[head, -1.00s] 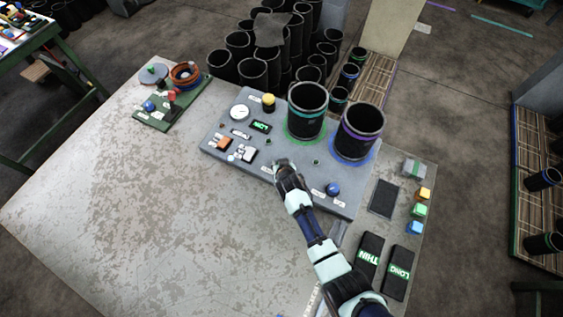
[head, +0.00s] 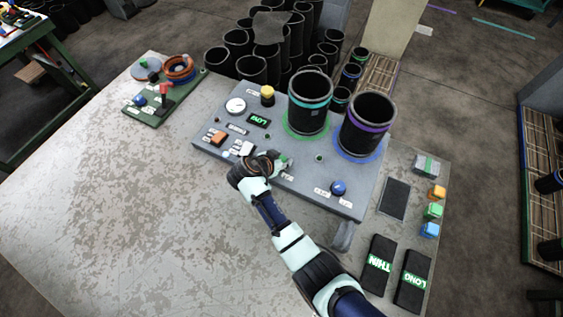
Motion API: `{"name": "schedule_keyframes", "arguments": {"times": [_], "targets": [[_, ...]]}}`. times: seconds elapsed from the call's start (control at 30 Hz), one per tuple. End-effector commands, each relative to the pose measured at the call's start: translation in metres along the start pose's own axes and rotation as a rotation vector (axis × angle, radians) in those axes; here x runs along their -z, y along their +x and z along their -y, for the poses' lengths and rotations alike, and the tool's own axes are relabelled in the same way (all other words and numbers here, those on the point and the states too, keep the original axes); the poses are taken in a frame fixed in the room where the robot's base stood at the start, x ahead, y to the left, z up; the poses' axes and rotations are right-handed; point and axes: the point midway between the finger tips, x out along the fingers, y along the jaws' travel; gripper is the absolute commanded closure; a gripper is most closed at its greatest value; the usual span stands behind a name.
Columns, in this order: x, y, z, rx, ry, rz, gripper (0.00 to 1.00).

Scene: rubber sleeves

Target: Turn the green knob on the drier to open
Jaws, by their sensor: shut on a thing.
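The drier is a grey panel box (head: 212,152) on the worktable, with buttons, a gauge, a green-lit display (head: 259,120) and two black sleeves standing on it. The green knob (head: 284,160) sits near the panel's front edge and is mostly hidden by my gripper; a small green part shows. My gripper (head: 277,161) reaches it from the left front, tilted over, with its fingers closed on the knob. Which way the knob points cannot be told.
A teal-banded sleeve (head: 309,103) and a purple-banded sleeve (head: 366,124) stand close behind my gripper. A blue knob (head: 338,187) is to the right. White and orange switches (head: 219,138) are to the left. The table's left front (head: 130,220) is bare.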

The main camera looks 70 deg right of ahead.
Motion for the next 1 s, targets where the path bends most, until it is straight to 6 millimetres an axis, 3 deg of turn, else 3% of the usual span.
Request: {"name": "schedule_keyframes", "arguments": {"times": [0.67,0.7,0.83,1.0], "targets": [[-0.0031,0.0016,-0.0009,-0.048,0.044,0.006,0.94],[-0.0031,0.0017,-0.0009,-0.048,0.044,0.006,0.56],[-0.0024,0.0013,-0.0007,-0.047,0.044,0.004,0.34],[-0.0016,0.0009,-0.0005,-0.047,0.045,0.003,0.34]]}}
